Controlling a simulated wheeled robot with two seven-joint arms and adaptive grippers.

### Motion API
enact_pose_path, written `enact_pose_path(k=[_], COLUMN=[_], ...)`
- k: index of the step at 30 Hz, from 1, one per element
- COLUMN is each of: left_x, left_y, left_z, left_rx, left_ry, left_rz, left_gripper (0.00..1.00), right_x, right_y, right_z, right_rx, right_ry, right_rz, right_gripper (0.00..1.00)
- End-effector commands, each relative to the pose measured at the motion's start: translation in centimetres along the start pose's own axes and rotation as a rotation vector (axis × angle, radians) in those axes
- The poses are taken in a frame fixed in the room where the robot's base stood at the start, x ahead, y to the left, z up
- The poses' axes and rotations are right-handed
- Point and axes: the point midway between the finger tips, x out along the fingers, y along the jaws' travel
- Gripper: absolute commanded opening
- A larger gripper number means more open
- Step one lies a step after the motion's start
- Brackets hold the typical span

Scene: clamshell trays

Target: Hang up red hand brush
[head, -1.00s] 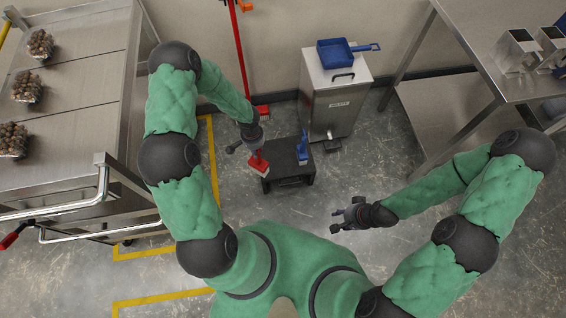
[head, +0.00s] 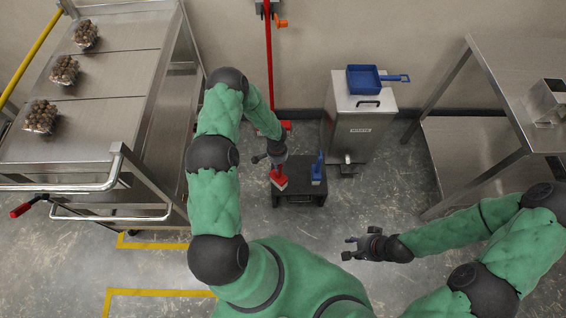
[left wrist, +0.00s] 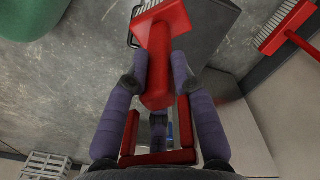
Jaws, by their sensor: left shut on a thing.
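The red hand brush (head: 279,181) is held in my left gripper (head: 275,160), above or in front of the dark step stool. In the left wrist view its red handle lies between the two fingers, with the red head and pale bristles (left wrist: 160,22) beyond them. My right gripper (head: 350,248) is empty over the floor at right, its fingers apart. A wall holder (head: 266,7) with an orange hook (head: 281,22) is partly visible at the top edge, above the red long handle (head: 268,70).
A black step stool (head: 300,198) carries a blue brush (head: 317,168). A steel waste bin (head: 352,125) with a blue dustpan (head: 366,79) on top stands right of it. A steel cart (head: 95,110) with clamshell trays is left; a steel table (head: 510,85) is right.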

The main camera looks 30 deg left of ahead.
Motion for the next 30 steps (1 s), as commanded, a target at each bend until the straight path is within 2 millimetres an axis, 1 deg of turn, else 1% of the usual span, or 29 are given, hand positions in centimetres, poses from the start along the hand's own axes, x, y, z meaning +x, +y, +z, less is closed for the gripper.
enact_pose_path(k=[1, 3, 9, 12, 15, 21, 23, 27, 30], left_x=[0.6, 1.2, 4.4, 5.4, 6.1, 6.8, 7.5, 9.6, 10.0], left_y=[-0.5, -1.0, -2.1, -2.6, -3.0, -3.3, -3.3, -3.3, -3.4], left_z=[-0.9, -1.9, -4.2, -5.1, -5.6, -6.2, -6.3, -6.2, -6.3], left_rx=[-0.002, -0.001, -0.001, -0.001, 0.000, 0.000, 0.000, 0.001, 0.001], left_ry=[0.002, 0.001, 0.000, 0.002, 0.000, 0.001, 0.000, -0.001, 0.000], left_rz=[-0.002, -0.001, -0.001, -0.001, -0.001, -0.001, 0.001, 0.001, -0.001], left_gripper=[0.00, 0.00, 0.00, 0.00, 0.00, 0.00, 0.00, 0.00, 0.00], right_x=[0.3, 0.6, 2.1, 2.6, 2.9, 3.2, 3.7, 4.8, 5.1], right_y=[0.1, 0.2, 0.7, 0.9, 1.0, 1.2, 1.3, 1.7, 1.8], right_z=[0.0, 0.0, -0.1, -0.1, -0.1, -0.1, -0.1, -0.2, -0.2], right_rx=[0.000, 0.000, 0.000, 0.000, 0.000, 0.000, 0.000, 0.000, 0.000], right_ry=[0.000, 0.000, 0.000, 0.000, 0.000, 0.000, 0.000, 0.000, 0.000], right_rz=[0.000, 0.000, 0.000, 0.000, 0.000, 0.000, 0.000, 0.000, 0.000], right_gripper=[0.40, 0.40, 0.40, 0.40, 0.40, 0.40, 0.40, 0.40, 0.40])
